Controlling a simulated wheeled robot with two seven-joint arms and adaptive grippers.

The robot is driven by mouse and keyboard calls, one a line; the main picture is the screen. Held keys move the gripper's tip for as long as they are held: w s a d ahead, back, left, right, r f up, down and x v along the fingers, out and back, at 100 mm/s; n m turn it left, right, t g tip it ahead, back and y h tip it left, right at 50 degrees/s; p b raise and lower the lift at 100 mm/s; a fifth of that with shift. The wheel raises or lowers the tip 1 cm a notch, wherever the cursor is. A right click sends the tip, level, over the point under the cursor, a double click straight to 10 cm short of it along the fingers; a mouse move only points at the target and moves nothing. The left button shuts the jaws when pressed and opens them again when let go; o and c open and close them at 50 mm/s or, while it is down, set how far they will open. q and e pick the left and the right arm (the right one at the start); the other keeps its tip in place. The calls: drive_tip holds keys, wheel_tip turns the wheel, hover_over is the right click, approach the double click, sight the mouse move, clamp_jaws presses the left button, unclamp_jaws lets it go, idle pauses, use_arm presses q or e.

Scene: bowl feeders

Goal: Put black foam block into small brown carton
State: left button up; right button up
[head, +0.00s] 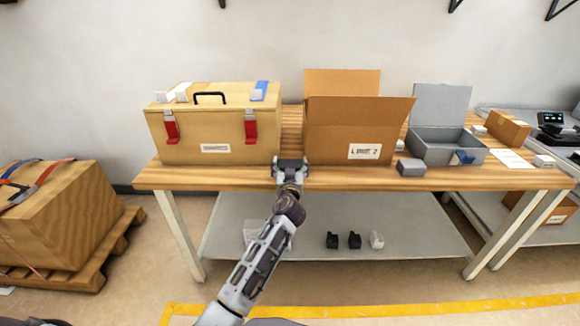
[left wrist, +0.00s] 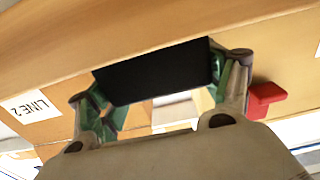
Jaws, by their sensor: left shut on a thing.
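My left gripper (head: 290,163) is at the table's front edge, between the wooden crate and the open brown carton. In the left wrist view the gripper (left wrist: 164,82) is shut on the black foam block (left wrist: 155,72), a dark slab spanning its fingers. The open brown carton (head: 340,130), with a "LINE 2" label, stands just right of the gripper with flaps up; its inside is hidden. It also shows in the left wrist view (left wrist: 55,128). A smaller brown carton (head: 508,127) stands far right. My right gripper is out of view.
The wooden crate (head: 212,130) with red latches stands left of the gripper. A grey open-lidded box (head: 432,146) and a small grey block (head: 411,168) are right of the carton. The lower shelf (head: 420,225) holds several small items. The table's front edge (head: 240,180) is close below the gripper.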

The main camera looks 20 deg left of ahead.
use_arm(q)
drive_tip(key=shift+f, duration=0.1)
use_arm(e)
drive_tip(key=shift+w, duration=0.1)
use_arm(q)
drive_tip(key=shift+f, duration=0.1)
drive_tip(key=o, duration=0.8)
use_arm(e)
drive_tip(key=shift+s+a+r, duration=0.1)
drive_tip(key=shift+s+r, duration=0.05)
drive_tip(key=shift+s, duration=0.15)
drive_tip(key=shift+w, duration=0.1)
